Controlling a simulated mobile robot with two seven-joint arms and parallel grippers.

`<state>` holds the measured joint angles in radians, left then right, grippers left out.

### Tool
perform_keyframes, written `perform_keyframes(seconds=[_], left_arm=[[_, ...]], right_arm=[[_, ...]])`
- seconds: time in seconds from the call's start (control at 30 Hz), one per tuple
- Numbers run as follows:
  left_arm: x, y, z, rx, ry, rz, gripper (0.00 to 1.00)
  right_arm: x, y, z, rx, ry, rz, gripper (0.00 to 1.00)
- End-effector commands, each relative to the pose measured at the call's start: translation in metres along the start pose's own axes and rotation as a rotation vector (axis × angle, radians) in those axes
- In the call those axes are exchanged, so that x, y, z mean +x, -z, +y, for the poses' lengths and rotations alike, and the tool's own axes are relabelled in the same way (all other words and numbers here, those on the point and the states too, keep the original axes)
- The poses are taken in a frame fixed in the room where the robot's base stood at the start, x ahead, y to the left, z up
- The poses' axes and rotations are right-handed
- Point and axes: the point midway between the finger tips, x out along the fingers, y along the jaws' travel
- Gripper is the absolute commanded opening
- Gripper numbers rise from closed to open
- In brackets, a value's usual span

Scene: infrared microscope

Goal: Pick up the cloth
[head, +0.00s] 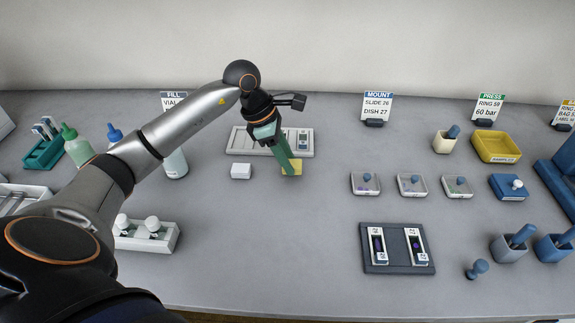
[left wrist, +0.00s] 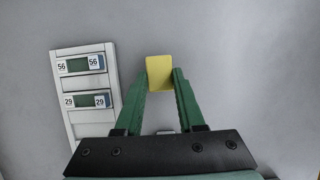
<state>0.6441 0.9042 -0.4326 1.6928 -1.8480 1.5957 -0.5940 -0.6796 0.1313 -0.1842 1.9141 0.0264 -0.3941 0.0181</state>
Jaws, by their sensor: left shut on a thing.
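The cloth (head: 292,168) is a small yellow square, seen in the head view near the middle of the table, partly hidden behind my left gripper. It also shows in the left wrist view (left wrist: 159,72), between the tips of the green fingers. My left gripper (head: 287,168) points down and is shut on the cloth, with a finger on each side of it. I cannot tell whether the cloth touches the table. My right gripper is in neither view.
A white rack (head: 240,141) stands just behind the left gripper; its numbered slots show in the left wrist view (left wrist: 86,50). A small white block (head: 241,171) lies to the left of the cloth. Lidded dishes (head: 365,184) and a dark slide tray (head: 397,262) are to the right.

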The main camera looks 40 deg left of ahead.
Motion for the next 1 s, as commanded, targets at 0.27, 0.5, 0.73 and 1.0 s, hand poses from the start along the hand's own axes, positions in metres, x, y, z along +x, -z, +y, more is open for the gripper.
perform_keyframes(seconds=[0.27, 0.5, 0.73, 1.0], left_arm=[[-0.059, -0.026, -0.045, 0.007, -0.008, -0.002, 0.00], [-0.082, -0.036, -0.099, 0.006, -0.004, 0.002, 0.00], [-0.096, -0.044, -0.132, 0.002, -0.002, -0.001, 0.00], [-0.099, -0.045, -0.140, -0.001, 0.000, 0.000, 0.00]], right_arm=[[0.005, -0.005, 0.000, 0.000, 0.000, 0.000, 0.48], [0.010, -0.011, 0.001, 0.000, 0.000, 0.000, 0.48], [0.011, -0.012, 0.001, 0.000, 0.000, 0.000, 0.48], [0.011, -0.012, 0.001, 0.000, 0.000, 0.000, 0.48]])
